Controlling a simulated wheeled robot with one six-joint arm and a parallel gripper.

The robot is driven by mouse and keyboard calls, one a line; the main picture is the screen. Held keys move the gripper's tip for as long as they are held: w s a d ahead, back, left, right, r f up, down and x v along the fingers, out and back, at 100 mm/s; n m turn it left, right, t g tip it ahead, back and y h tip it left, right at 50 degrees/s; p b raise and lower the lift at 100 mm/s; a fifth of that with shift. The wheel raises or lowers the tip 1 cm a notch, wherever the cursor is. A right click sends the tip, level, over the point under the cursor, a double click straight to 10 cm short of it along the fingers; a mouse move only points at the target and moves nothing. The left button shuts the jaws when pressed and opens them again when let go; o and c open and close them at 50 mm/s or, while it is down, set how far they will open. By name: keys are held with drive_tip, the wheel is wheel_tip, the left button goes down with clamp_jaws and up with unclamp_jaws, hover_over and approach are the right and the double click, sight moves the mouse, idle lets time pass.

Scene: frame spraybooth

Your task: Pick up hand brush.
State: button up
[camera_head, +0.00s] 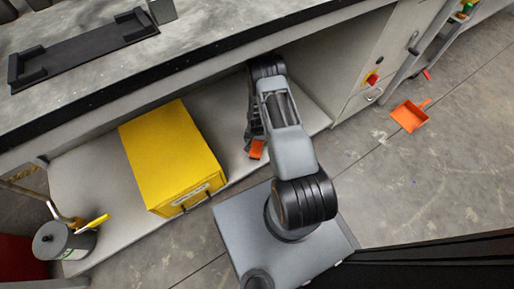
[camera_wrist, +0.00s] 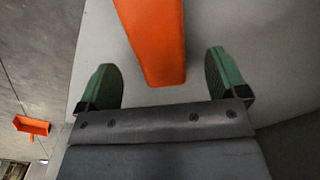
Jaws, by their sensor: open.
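The hand brush shows as a long orange piece (camera_wrist: 152,30) in the wrist view, entering from the top edge, with its near end between my fingers. Only part of it is in view; no bristles show. My gripper (camera_wrist: 161,72) is open, with one green fingertip on each side of the orange piece and a gap on both sides. In the head view a small orange end (camera_head: 256,150) shows on the low shelf beside my dark wrist; the fingers are hidden there.
A yellow box (camera_head: 170,150) stands on the low shelf (camera_head: 85,185), left of my arm. A grey pot (camera_head: 62,241) with a yellow-handled tool is at lower left. The worktop (camera_head: 210,38) overhangs the shelf. An orange dustpan (camera_head: 409,116) lies on the floor at right.

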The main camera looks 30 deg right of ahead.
sight(257, 144)
drive_tip(key=shift+f+b, duration=1.45)
drive_tip(key=shift+f, duration=1.3)
drive_tip(key=shift+c, duration=0.2)
drive_tip(key=shift+r, duration=0.1)
drive_tip(key=c, duration=1.1)
